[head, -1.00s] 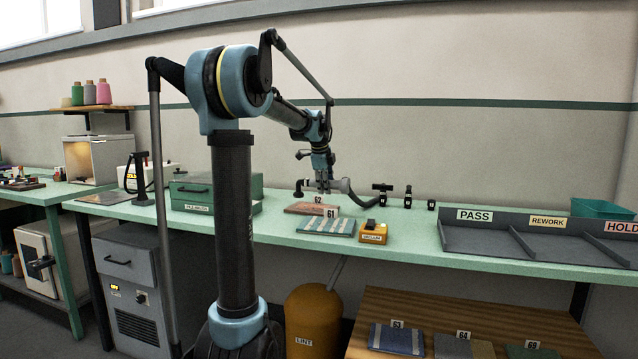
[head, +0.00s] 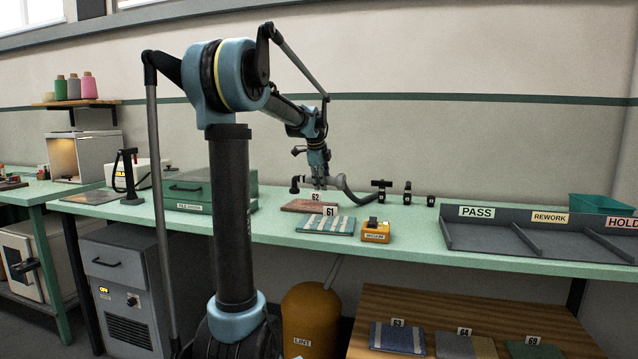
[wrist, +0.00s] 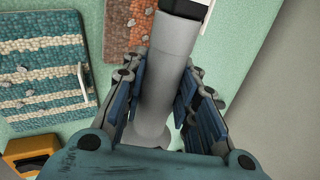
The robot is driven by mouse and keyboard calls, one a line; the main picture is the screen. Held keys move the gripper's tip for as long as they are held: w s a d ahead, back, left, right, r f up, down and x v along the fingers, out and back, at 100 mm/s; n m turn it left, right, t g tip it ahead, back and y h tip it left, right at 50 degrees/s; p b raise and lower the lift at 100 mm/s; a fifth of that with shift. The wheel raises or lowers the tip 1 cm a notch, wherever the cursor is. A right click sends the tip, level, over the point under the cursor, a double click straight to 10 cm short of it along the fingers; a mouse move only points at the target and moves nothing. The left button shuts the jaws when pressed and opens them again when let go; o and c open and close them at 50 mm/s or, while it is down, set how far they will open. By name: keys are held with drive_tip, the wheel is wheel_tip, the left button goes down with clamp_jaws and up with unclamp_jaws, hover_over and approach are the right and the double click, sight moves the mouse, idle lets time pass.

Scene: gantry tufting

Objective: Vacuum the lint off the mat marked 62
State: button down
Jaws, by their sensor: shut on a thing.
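The mat marked 62 (head: 299,206) is reddish brown and lies on the green bench. In the wrist view part of it (wrist: 120,36) shows at the top, with grey lint bits on it; the rest is hidden behind the nozzle and fingers. My gripper (head: 319,186) is shut on the grey vacuum nozzle (wrist: 172,70), which has a dark end at the left in the head view (head: 295,185). The nozzle is above the back part of mat 62; I cannot tell whether it touches.
The teal striped mat marked 61 (head: 337,225), with lint on it, lies in front of mat 62. Several dark holders (head: 407,194) stand behind. Trays marked PASS, REWORK and HOLD (head: 487,240) are at the right.

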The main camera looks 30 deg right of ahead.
drive_tip(key=shift+s+d+f, duration=0.1)
drive_tip(key=shift+d+f, duration=0.05)
drive_tip(key=shift+f, duration=2.1)
drive_tip(key=shift+s+d, duration=0.15)
drive_tip(key=shift+d, duration=0.65)
drive_tip(key=shift+s+d, duration=0.1)
drive_tip(key=shift+d, duration=0.65)
drive_tip(key=shift+s+a, duration=0.3)
drive_tip(key=shift+s, duration=0.5)
drive_tip(key=shift+s+a, duration=0.3)
drive_tip(key=shift+s, duration=0.5)
drive_tip(key=shift+s+d, duration=0.1)
drive_tip(key=shift+d, duration=1.55)
drive_tip(key=shift+s+a, duration=0.2)
drive_tip(key=shift+s, duration=0.55)
drive_tip(key=shift+s+a, duration=0.2)
drive_tip(key=shift+s, duration=0.5)
drive_tip(key=shift+s+d, duration=0.1)
drive_tip(key=shift+d, duration=1.5)
wheel_tip(320, 180, up, 6)
drive_tip(key=shift+a, duration=0.1)
